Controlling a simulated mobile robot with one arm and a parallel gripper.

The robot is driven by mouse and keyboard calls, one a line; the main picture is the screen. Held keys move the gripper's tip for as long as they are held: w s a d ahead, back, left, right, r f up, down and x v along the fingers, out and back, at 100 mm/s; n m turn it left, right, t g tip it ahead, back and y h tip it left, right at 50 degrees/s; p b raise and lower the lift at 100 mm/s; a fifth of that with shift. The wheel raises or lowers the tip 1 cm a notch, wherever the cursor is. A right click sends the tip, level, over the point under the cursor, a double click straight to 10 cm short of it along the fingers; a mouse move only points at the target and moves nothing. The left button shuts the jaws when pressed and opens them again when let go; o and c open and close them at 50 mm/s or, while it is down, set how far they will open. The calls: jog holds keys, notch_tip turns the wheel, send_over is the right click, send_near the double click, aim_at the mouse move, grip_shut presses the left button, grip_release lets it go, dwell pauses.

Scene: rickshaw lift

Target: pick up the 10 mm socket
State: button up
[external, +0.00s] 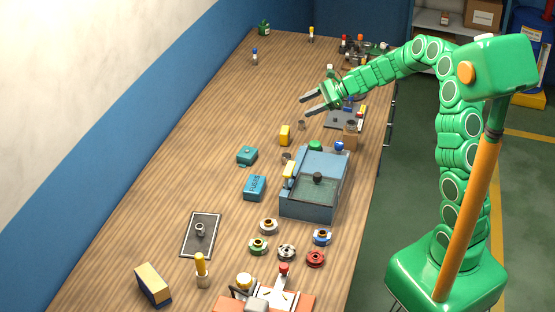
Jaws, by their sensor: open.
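My gripper (305,106) is open and empty, its two dark fingers pointing left over the far half of the wooden bench. A small grey-brown cylinder (301,125) stands on the bench just below the fingertips in the picture, apart from them. A similar small cylinder (286,158) stands nearer, by the blue-grey bin. A metal socket-like piece (200,229) stands upright on a dark framed tray (188,246) at the near left. No size marking is readable, so I cannot tell which one is the 10 mm socket.
Several round fittings (286,252) sit nearer. The bench's left side is mostly clear.

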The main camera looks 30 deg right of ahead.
aim_at(302, 126)
jog(key=shift+w+d+f+m+t+h, duration=0.25)
jog(key=shift+w+d+f+m+t, duration=0.45)
jog(key=shift+w+d+f+m, duration=1)
jog(key=shift+w+d+f+m+t+h, duration=0.2)
jog(key=shift+w+d+f+m+t, duration=0.6)
jog(key=shift+w+d+f, duration=1.7)
jog(key=shift+w+d+f+m+t+h, duration=0.25)
jog(key=shift+w+d+f+m+t, duration=0.5)
jog(key=shift+w+f+m, duration=1.45)
jog(key=f, duration=0.1)
jog(key=s+f+n, duration=0.1)
jog(key=f, duration=0.1)
jog(key=shift+s+d+f+n+g, duration=0.15)
jog(key=shift+f+n+g, duration=0.1)
jog(key=shift+f+n, duration=0.05)
jog(key=shift+x, duration=1)
jog(key=shift+w+a+f, duration=0.3)
jog(key=shift+a, duration=0.1)
grip_shut()
